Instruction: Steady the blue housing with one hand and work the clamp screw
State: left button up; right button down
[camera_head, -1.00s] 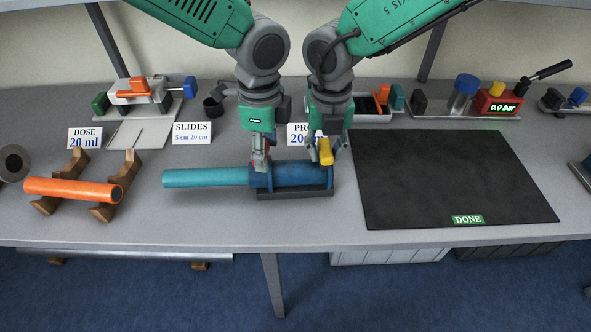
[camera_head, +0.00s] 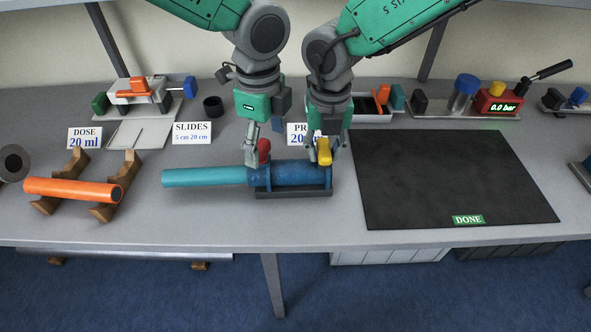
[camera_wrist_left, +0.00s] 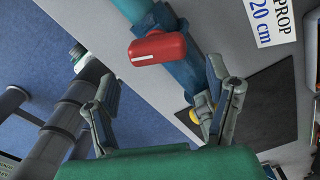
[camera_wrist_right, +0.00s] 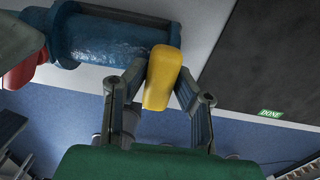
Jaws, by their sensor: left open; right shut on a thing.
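The blue housing (camera_head: 300,174) lies in a dark cradle (camera_head: 294,194) on the table, with a teal pipe (camera_head: 205,177) running from its left end. A red knob (camera_head: 264,150) stands on the housing's left end; it shows with a white line in the left wrist view (camera_wrist_left: 158,48). My left gripper (camera_head: 258,140) is open, above and just behind the red knob, with its fingers apart from it. My right gripper (camera_head: 322,148) is shut on a yellow handle (camera_wrist_right: 163,78) at the housing's right end. Which of the two is the clamp screw I cannot tell.
An orange pipe (camera_head: 70,190) rests on wooden supports at left. A black mat (camera_head: 450,175) marked DONE covers the right of the table. Signs, a grey tray and several devices, one reading 0.0 bar (camera_head: 502,106), stand behind. The table in front of the housing is clear.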

pick_arm(q)
notch_tip(320, 180, up, 12)
jog(key=shift+r, duration=0.25)
dwell(0.4)
pick_arm(e)
jog(key=c, duration=1.2)
grip_release()
